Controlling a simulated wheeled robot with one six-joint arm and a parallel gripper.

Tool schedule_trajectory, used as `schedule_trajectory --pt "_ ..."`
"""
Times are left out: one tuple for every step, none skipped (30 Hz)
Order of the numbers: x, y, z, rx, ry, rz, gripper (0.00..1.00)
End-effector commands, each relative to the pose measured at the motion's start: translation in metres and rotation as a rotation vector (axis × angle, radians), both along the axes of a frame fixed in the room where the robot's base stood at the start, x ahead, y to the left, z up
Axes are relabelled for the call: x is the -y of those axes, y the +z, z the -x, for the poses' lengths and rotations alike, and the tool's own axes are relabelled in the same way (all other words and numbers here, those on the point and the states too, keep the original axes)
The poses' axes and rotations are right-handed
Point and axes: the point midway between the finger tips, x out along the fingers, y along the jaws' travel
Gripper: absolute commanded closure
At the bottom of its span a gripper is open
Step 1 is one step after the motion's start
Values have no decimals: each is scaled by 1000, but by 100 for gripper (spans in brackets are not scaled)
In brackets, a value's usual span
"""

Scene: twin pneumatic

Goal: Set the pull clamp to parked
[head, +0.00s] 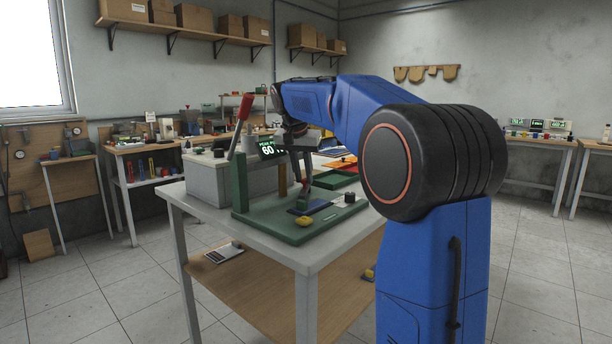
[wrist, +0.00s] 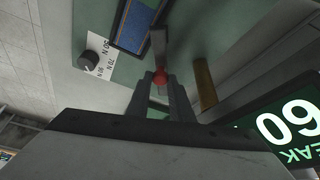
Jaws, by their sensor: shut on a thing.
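The pull clamp shows in the wrist view as a flat metal lever (wrist: 158,44) with a small red knob (wrist: 161,77) at its near end. My gripper (wrist: 161,84) has its two dark fingers closed on either side of the red knob. In the head view my gripper (head: 302,178) reaches down over the green fixture plate (head: 300,231). The clamp's base is hard to make out there because the fingers cover part of it. The blue pad (wrist: 136,25) lies beside the lever in the wrist view.
A long red-handled lever (head: 240,124) stands on a green upright (head: 240,182) at the plate's left. A brass-coloured post (wrist: 205,84), a black dial (wrist: 88,61), a yellow knob (head: 304,221) and a display (wrist: 294,125) reading 60 are close by. A green tray (head: 334,180) lies behind.

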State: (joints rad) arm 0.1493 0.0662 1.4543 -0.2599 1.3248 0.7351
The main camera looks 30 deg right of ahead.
Motion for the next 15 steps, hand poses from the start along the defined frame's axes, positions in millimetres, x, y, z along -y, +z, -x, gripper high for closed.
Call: schedule_trajectory --pt "0 0 0 0 -1 0 100" --pt "0 0 0 0 -1 0 100" --pt "0 0 0 0 0 0 100" --pt "0 0 0 0 0 0 100" --pt "0 0 0 0 0 0 100" --pt "0 0 0 0 0 0 100" --pt "0 0 0 0 0 0 100" --pt "0 0 0 0 0 0 78" --pt "0 0 0 0 0 0 68" --pt "0 0 0 0 0 0 62" --pt "0 0 0 0 0 0 62" --pt "0 0 0 0 0 0 62" --pt "0 0 0 0 0 0 62" --pt "0 0 0 0 1 0 62" --pt "0 0 0 0 1 0 62"
